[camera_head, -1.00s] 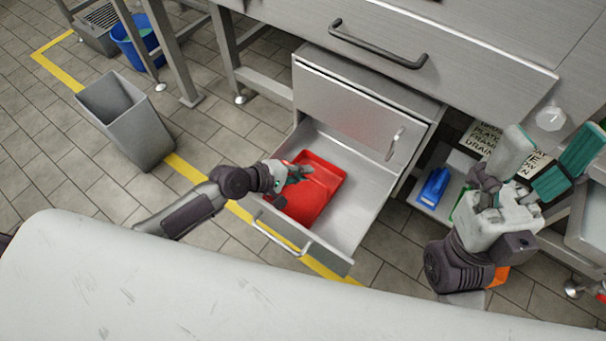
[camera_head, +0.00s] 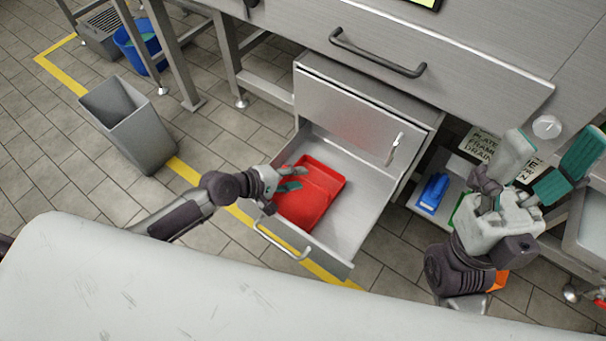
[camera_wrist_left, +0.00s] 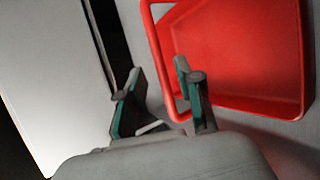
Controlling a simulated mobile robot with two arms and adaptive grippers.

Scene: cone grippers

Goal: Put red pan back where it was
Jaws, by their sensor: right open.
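The red pan (camera_head: 318,190) lies flat in the open bottom drawer (camera_head: 350,225), toward its left side. In the left wrist view the red pan (camera_wrist_left: 240,60) shows its tray and an open loop at its near left end. My left gripper (camera_head: 284,182) is over the drawer's left edge at the pan's left end. In the left wrist view its fingers (camera_wrist_left: 160,85) are apart, with one finger overlapping the loop; whether they touch the pan cannot be told. My right gripper (camera_head: 550,165) is open and empty, raised at the right, away from the pan.
A closed drawer (camera_head: 345,110) sits above the open one. A blue object (camera_head: 433,192) lies on a low shelf to the right. A grey bin (camera_head: 130,125) stands on the floor at left. A pale surface (camera_head: 150,290) fills the foreground.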

